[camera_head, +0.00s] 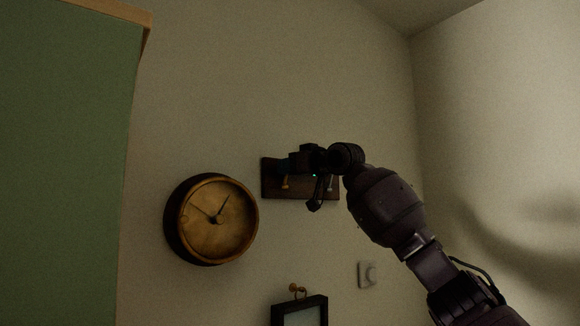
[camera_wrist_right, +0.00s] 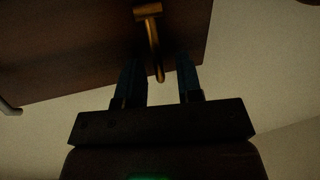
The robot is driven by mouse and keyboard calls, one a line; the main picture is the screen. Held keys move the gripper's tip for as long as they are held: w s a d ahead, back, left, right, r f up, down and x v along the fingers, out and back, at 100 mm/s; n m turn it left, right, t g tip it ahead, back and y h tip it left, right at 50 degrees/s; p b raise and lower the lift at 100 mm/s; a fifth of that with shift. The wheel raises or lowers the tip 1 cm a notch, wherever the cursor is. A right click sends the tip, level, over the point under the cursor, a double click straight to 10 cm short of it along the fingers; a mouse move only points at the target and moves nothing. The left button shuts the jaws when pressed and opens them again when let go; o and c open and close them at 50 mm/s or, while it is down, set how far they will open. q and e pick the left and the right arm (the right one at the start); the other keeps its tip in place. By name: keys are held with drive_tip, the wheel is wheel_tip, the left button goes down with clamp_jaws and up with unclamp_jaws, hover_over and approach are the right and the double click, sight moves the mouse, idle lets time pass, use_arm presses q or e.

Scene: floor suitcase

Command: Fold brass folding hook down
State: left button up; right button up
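A dark wooden hook board (camera_head: 270,187) is fixed to the wall, right of the clock. It also fills the top of the right wrist view (camera_wrist_right: 70,45). A brass hook (camera_wrist_right: 153,40) hangs from a small mount on the board in that view and points toward my fingers. My right gripper (camera_wrist_right: 158,75) is open, with the lower end of the brass hook between its two fingertips. The fingers look apart from it. In the head view my right gripper (camera_head: 290,165) covers much of the board; a brass hook (camera_head: 285,183) shows below it. My left gripper is not in view.
A round brass-faced clock (camera_head: 225,205) hangs left of the board. A dark picture frame (camera_head: 300,311) hangs below on a brass knob (camera_head: 297,289). A light wall switch (camera_head: 367,274) is lower right. A green panel (camera_head: 65,160) stands at left.

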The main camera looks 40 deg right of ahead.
drive_tip(key=shift+c, duration=0.3)
clamp_jaws()
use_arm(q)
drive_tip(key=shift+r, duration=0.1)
